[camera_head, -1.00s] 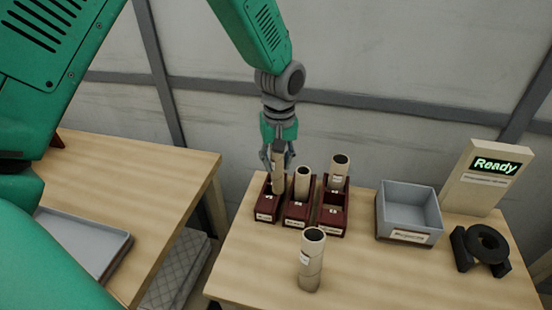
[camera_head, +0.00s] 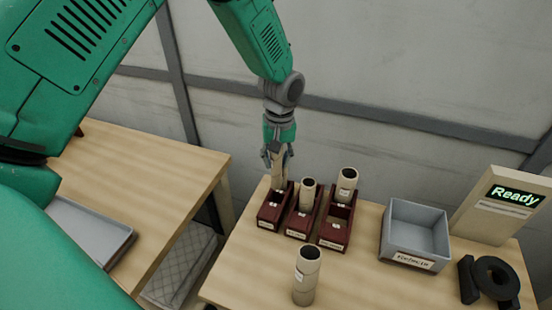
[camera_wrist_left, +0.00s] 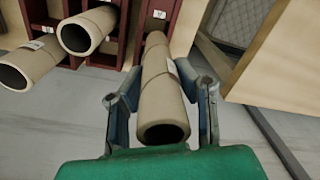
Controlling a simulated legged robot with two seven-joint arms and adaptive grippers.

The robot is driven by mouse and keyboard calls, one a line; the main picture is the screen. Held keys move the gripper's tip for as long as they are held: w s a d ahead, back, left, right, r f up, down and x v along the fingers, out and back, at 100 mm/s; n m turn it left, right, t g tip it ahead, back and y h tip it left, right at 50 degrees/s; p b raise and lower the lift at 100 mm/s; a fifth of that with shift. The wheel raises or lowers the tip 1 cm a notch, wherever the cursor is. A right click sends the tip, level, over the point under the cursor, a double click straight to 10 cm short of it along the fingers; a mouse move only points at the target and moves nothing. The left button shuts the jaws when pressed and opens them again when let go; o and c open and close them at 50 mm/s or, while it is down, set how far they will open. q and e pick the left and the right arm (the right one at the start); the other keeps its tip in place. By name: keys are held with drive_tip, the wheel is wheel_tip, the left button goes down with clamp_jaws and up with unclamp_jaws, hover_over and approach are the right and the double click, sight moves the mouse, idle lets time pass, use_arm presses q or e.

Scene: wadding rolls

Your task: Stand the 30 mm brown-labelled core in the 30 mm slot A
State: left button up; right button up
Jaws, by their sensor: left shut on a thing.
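My left gripper (camera_head: 277,157) points down at the back left of the right-hand table. It is shut on a beige cardboard core (camera_head: 281,172), whose lower end is at the leftmost dark red slot block (camera_head: 268,216). The left wrist view shows the core (camera_wrist_left: 162,85) between both fingers (camera_wrist_left: 163,98), its open end toward the camera. Whether its base is fully seated is hidden. I cannot make out a brown label on it, and the slot letters are too small to read. My right gripper is not in view.
Cores stand in the middle block (camera_head: 307,194) and right block (camera_head: 347,186). Another core (camera_head: 306,277) stands on the table in front. A grey bin (camera_head: 414,236), a "Ready" sign (camera_head: 478,212) and a black ring-shaped object (camera_head: 495,280) are to the right. A gap separates the left table (camera_head: 150,190).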

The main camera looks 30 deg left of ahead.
sight(277, 185)
use_arm(q)
drive_tip(key=shift+d+f+b, duration=0.15)
drive_tip(key=shift+f+b, duration=0.6)
drive_tip(key=shift+f, duration=0.2)
drive_tip(key=shift+f+b, duration=0.5)
drive_tip(key=shift+f, duration=0.1)
drive_tip(key=shift+a+f, duration=0.2)
drive_tip(key=shift+f, duration=0.65)
drive_tip(key=shift+d+f+b, duration=0.1)
drive_tip(key=shift+f+b, duration=1)
drive_tip(key=shift+f, duration=1)
drive_tip(key=o, duration=1.1)
drive_tip(key=shift+r, duration=0.45)
wheel_tip(277, 185, up, 11)
drive_tip(key=shift+w+d, duration=0.2)
